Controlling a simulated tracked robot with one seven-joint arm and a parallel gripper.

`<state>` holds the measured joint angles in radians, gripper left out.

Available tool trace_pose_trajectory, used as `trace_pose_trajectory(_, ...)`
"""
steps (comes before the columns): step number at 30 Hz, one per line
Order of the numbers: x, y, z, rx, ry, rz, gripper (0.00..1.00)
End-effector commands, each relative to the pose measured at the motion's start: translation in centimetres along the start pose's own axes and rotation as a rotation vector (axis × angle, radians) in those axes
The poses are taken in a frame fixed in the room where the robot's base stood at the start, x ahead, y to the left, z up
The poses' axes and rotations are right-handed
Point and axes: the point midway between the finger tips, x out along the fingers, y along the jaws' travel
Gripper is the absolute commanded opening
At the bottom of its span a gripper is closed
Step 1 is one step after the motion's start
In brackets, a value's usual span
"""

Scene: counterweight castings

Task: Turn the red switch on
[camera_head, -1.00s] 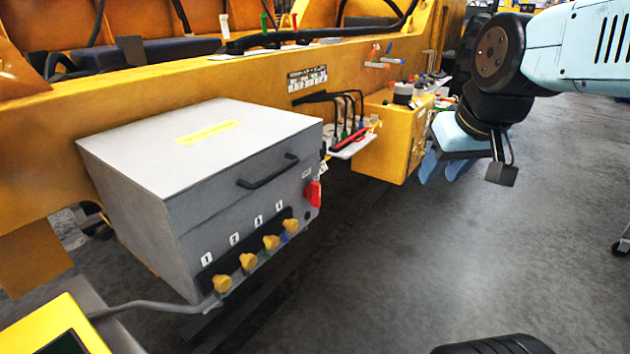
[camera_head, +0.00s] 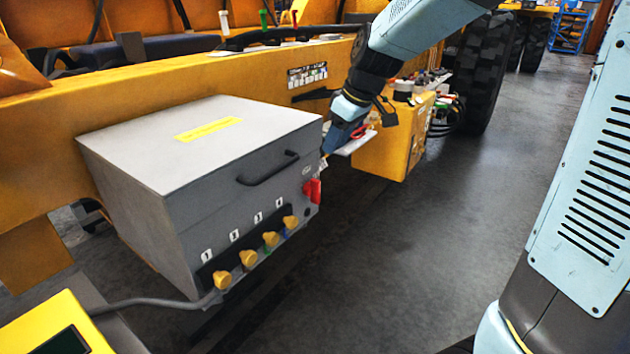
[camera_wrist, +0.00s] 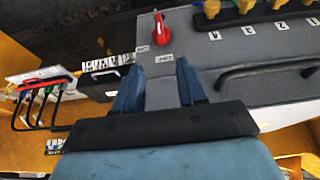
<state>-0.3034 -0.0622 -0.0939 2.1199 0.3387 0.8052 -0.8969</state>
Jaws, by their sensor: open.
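The red switch (camera_head: 312,190) sits on the front face of the grey box (camera_head: 200,150), near its right end. In the wrist view the red switch (camera_wrist: 162,29) shows near the top, beyond the fingertips, on the box face with small white labels near it. My gripper (camera_wrist: 158,80) is open, its two blue fingers apart with nothing between them. In the head view my gripper (camera_head: 338,138) is just right of the box's upper right corner, partly in front of the small shelf. The fingers stand apart from the switch.
The box has a dark handle (camera_head: 268,168) and a row of yellow knobs (camera_head: 271,239). A shelf with a red-handled item and cables (camera_wrist: 40,90) is beside the box. A yellow cabinet (camera_head: 395,145) stands further right. The floor in front is clear.

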Motion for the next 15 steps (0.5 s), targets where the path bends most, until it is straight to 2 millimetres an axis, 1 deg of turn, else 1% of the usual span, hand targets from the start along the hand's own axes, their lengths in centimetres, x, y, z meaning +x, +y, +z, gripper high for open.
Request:
trace_pose_trajectory(5,1.5,0.0,-0.1,-0.004,-0.002,-0.003,0.40)
trace_pose_trajectory(8,3.0,0.0,-0.1,-0.004,-0.002,-0.003,0.40)
trace_pose_trajectory(15,7.2,0.0,-0.1,-0.004,-0.003,-0.004,0.40)
